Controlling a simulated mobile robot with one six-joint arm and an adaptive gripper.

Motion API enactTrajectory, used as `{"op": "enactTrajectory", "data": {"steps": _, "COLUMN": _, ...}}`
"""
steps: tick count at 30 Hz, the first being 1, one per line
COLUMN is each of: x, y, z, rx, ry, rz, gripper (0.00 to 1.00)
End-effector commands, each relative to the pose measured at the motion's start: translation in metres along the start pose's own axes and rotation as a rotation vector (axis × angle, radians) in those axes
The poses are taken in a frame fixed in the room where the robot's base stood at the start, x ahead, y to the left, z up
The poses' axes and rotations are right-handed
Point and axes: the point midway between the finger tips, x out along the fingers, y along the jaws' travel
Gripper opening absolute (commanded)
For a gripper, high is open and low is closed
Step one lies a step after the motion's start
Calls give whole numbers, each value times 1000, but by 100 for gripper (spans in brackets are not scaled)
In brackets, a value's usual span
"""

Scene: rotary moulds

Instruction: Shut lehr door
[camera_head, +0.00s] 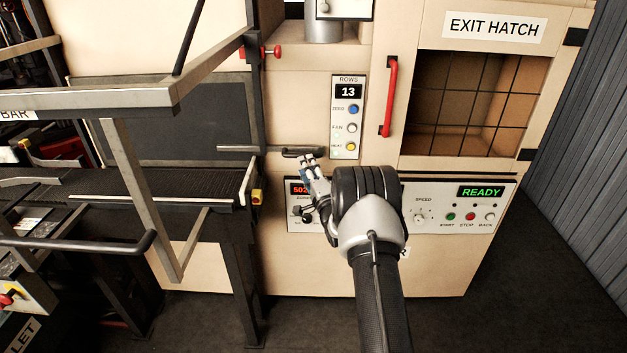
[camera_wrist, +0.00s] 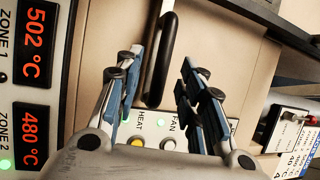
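A black bar handle (camera_head: 303,152) sits on the cream front of the lehr, just beyond my fingertips, at the end of a thin grey bar (camera_head: 235,148) reaching left. In the wrist view the handle (camera_wrist: 160,62) shows between the spread fingers, closer to the left one. My gripper (camera_head: 307,170) is open and empty, with the fingers apart; it also shows in the wrist view (camera_wrist: 160,80). I cannot tell whether a finger touches the handle. A dark panel (camera_head: 185,120) stands behind the belt (camera_head: 180,185) left of the handle; whether it is the lehr door is unclear.
The row panel (camera_head: 347,117) with its buttons is above right of my gripper. Zone displays (camera_wrist: 32,90) and a control panel (camera_head: 460,207) reading READY lie close by. The exit hatch window (camera_head: 475,103) and red handle (camera_head: 389,97) are right. A metal frame (camera_head: 135,97) crosses the left.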

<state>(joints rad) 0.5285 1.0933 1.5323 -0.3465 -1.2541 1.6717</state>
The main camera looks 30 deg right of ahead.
Motion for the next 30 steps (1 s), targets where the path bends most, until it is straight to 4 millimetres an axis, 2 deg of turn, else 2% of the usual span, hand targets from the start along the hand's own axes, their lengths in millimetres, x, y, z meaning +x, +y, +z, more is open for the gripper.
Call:
{"op": "enactTrajectory", "data": {"steps": 3, "x": -24, "y": 1, "z": -1, "rx": 0, "ry": 2, "rz": 3, "gripper": 36}}
{"op": "enactTrajectory", "data": {"steps": 10, "x": -53, "y": 0, "z": -1, "rx": -1, "ry": 1, "rz": 1, "gripper": 36}}
{"op": "enactTrajectory", "data": {"steps": 15, "x": -58, "y": 0, "z": 0, "rx": -1, "ry": 1, "rz": 0, "gripper": 36}}
{"op": "enactTrajectory", "data": {"steps": 30, "x": -56, "y": -3, "z": 1, "rx": -10, "ry": 0, "rz": 5, "gripper": 36}}
